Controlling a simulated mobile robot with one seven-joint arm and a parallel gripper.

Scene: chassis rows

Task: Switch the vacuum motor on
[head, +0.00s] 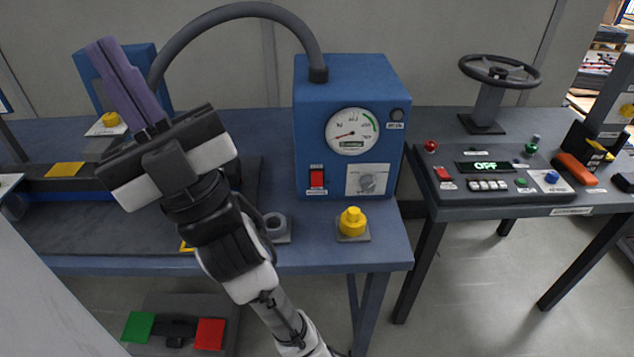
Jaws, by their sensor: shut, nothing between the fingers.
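The vacuum motor's blue cabinet (350,75) appears to be the box with a hose, standing on the blue bench right of centre. A red rocker switch (317,178) is low on the left of its front; its position is too small to tell. A round gauge (351,131) sits above, its needle pointing to the lower left. A small dark lamp (397,115) is at the upper right of the front. My gripper (103,46) has purple fingers shut together with nothing between them. It is well left of the cabinet, raised above the bench and pointing up and left.
A yellow knob (351,222) and a grey ring-shaped fitting (276,226) are near the bench's front edge. A thick grey hose (235,10) arches left from the cabinet. A control console (490,178) with a handwheel (500,70) behind it stands right. Green and red pedals (209,334) are on the floor.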

